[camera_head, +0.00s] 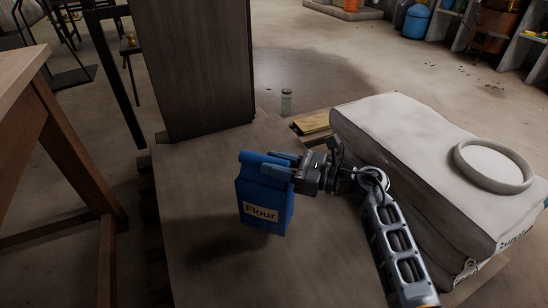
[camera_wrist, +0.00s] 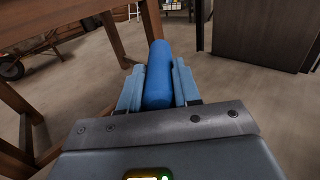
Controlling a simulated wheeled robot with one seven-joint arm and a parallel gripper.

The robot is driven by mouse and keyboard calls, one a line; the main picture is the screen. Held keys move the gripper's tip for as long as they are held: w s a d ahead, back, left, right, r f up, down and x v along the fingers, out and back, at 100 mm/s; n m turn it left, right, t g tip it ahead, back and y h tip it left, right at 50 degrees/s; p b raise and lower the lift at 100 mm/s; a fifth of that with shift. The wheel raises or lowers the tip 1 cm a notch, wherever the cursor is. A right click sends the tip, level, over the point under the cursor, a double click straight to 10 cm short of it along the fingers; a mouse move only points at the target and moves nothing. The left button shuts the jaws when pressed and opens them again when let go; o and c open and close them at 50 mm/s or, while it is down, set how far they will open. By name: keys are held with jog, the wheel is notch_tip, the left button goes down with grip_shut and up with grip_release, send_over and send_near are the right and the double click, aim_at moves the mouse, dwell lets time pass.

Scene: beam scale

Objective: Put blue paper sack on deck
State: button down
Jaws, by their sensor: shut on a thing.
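The blue paper sack (camera_head: 262,195) has a cream label reading "Flour" and is upright in the head view. My gripper (camera_head: 289,165) reaches in from the right and is shut on its upper part. The sack's blue top also shows between the two fingers in the wrist view (camera_wrist: 158,76). The sack is over a flat brown-grey deck (camera_head: 195,255), with a dark shadow on the deck to its lower left. I cannot tell for certain whether its base touches the deck, but the offset shadow suggests a gap.
A tall dark wooden block (camera_head: 195,65) stands at the deck's back. A large pale sack (camera_head: 400,125) with a ring (camera_head: 493,166) on it lies to the right. A wooden table (camera_head: 45,125) stands at left. The deck's front is clear.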

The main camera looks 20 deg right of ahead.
jog(key=shift+f+b, duration=0.85)
jog(key=shift+f, duration=1.05)
jog(key=c, duration=1.3)
grip_release()
jog(key=shift+f, duration=0.35)
jog(key=o, duration=0.5)
jog(key=shift+r, duration=0.15)
jog(key=p+v, duration=0.1)
jog(key=v, duration=0.5)
jog(key=p+v, duration=0.1)
jog(key=v, duration=0.5)
jog(key=shift+r, duration=0.2)
jog(key=shift+a, duration=0.1)
